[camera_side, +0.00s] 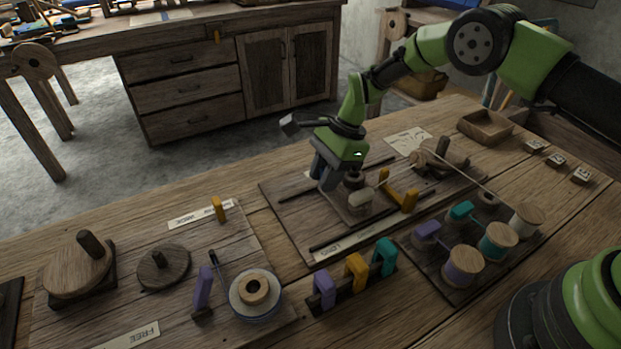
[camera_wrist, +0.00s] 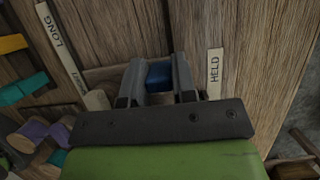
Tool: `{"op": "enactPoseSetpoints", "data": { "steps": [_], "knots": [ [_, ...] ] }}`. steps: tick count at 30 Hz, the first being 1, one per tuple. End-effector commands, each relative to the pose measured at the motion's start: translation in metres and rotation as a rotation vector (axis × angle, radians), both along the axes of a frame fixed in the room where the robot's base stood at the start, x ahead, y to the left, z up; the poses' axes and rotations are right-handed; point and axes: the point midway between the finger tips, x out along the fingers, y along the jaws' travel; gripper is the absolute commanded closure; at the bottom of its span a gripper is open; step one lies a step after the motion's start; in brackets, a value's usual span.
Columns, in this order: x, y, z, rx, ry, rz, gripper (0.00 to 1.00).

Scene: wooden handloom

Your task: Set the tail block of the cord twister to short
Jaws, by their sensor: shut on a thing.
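The cord twister's baseboard (camera_side: 285,212) lies mid-bench in the side view, with dark rails along it. The wooden tail block (camera_side: 352,208) sits between the rails, partly hidden by my gripper (camera_side: 335,180). My gripper reaches down onto it and is shut there. In the wrist view my gripper's fingers (camera_wrist: 158,75) close around a blue piece (camera_wrist: 159,74), with wood of the block (camera_wrist: 103,76) beside them. A pale label strip (camera_wrist: 62,50) reads LONG at its far end, with a smaller, partly hidden word at its near end. A light cord runs from the block to the wooden head (camera_side: 430,158).
A yellow bracket (camera_side: 402,194) stands close right of the block. Several coloured hooks (camera_side: 355,272) and a spool rack (camera_side: 430,262) stand in front. A board with discs and a white reel (camera_side: 255,295) lies left. A HELD label (camera_wrist: 215,72) lies beside the fingers.

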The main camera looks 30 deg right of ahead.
Motion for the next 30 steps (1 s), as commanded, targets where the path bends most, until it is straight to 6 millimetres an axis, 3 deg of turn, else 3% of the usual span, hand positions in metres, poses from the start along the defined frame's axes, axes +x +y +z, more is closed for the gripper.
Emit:
{"op": "enactPoseSetpoints", "data": {
  "steps": [6,7,10,20,30],
  "knots": [
    [0.0,-0.007,0.0,-0.009,0.003,-0.001,1.0],
    [0.0,-0.007,0.0,-0.009,0.003,-0.001,0.72],
    [0.0,-0.006,0.0,-0.008,0.003,-0.002,0.49],
    [0.0,-0.005,0.003,-0.006,0.002,-0.001,0.49],
    [0.001,-0.028,0.058,-0.006,-0.003,-0.003,0.49]
  ]
}}
